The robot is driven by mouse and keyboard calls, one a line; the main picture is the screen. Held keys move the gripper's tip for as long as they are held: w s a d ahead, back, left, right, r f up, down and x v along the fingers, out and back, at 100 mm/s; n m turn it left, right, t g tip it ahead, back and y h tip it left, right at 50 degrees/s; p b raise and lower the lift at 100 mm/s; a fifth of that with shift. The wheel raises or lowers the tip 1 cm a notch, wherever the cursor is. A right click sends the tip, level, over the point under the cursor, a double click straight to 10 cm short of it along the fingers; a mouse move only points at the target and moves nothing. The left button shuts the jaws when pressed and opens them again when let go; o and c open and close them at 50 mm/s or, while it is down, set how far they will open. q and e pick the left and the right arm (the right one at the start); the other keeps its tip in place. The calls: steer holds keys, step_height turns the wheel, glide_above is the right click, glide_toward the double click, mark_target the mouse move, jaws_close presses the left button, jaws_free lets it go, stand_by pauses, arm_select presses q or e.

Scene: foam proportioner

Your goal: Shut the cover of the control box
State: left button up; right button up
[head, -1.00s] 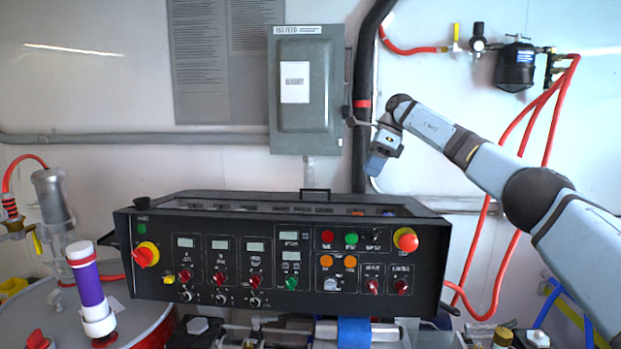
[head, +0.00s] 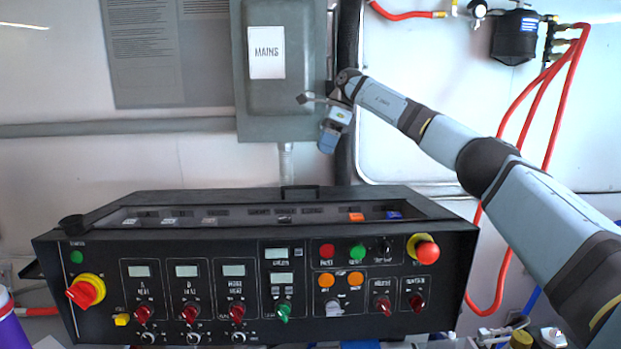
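The control box (head: 255,247) is a wide black console across the middle of the head view. A long recess (head: 250,215) in its top shows labelled switches or parts, among them an orange and a blue one, so the top looks uncovered. A small black handle (head: 300,189) rises at its back edge; I cannot tell clearly how the cover sits. My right gripper (head: 326,122) hangs above the box, apart from it, in front of the right edge of the grey mains box. My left gripper is out of view.
The grey mains box (head: 280,65) is on the wall above, with a conduit (head: 110,127) to its left. Open air lies between my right gripper and the control box.

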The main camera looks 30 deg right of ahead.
steer(key=p+x, duration=0.1)
steer(key=x, duration=0.7)
steer(key=shift+w+f, duration=0.1)
steer(key=shift+f, duration=0.05)
steer(key=shift+w+a+f, duration=0.1)
steer(key=shift+a+f, duration=0.2)
steer(key=shift+f, duration=0.35)
steer(key=shift+c, duration=0.7)
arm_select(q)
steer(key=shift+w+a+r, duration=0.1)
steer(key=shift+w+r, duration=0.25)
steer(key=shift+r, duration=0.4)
arm_select(e)
jaws_close()
